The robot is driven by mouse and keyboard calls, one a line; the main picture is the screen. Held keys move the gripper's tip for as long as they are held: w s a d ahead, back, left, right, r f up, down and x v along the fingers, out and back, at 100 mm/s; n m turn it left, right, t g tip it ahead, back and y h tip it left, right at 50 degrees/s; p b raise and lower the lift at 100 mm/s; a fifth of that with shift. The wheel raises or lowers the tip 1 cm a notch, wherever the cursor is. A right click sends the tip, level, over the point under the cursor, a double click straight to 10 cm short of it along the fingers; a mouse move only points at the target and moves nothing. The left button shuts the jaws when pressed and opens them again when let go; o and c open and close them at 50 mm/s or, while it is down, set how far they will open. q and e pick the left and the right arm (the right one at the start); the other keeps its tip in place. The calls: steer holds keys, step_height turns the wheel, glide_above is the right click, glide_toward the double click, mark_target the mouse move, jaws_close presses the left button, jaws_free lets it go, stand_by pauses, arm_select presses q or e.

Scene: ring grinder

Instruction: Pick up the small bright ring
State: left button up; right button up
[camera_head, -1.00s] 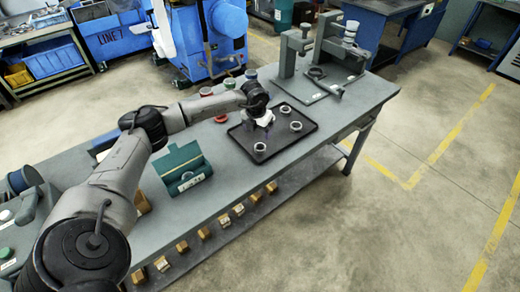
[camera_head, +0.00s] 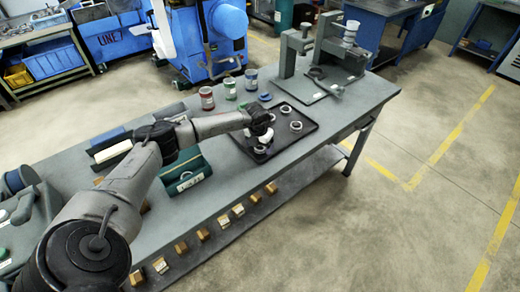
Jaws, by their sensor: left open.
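At this size I cannot tell which is the small bright ring. My left gripper (camera_head: 265,136) points down over the left part of the tray, close to the front-left ring. It is open, though its fingers are small and partly hidden by its own wrist. My right gripper is out of view.
A fixture with uprights (camera_head: 310,75) stands at the back right.

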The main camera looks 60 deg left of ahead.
arm_select(q)
steer(key=shift+c, duration=0.4)
steer(key=shift+c, duration=0.7)
steer(key=c, duration=0.8)
